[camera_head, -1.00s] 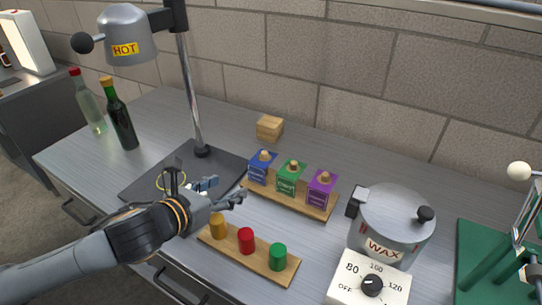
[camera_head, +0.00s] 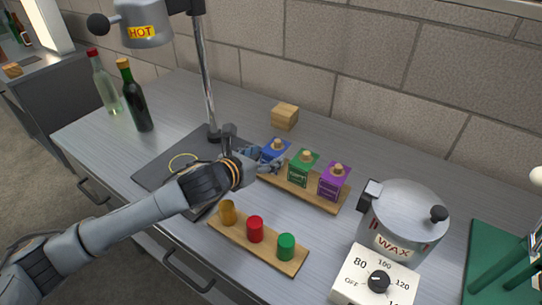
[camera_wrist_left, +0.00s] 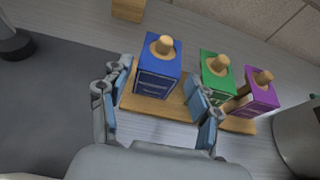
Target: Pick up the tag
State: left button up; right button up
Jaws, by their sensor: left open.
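No tag can be made out for certain. A thin yellow loop (camera_head: 183,161) lies on the dark mat (camera_head: 160,178), partly hidden by my left arm. My left gripper (camera_head: 268,158) is open at the left end of the back wooden rack, by the blue block (camera_head: 277,149) with a wooden knob. In the left wrist view the fingers (camera_wrist_left: 157,95) stand apart, on either side of the lower part of the blue block (camera_wrist_left: 160,62). Nothing is seen gripped. My right gripper is not in view.
A green block (camera_head: 302,168) and a purple block (camera_head: 334,182) share the rack. A front board (camera_head: 270,254) holds yellow, red and green cylinders. A wax pot (camera_head: 402,220) stands right, two bottles (camera_head: 137,98) back left. A lamp post (camera_head: 206,80) rises behind my arm.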

aim_at(271, 151)
pick_arm(q)
jog(key=x, duration=0.3)
jog(key=shift+w+d, duration=0.15)
jog(key=shift+w, duration=0.2)
jog(key=c, duration=0.5)
jog(key=shift+o, duration=0.2)
jog(key=shift+r, duration=0.1)
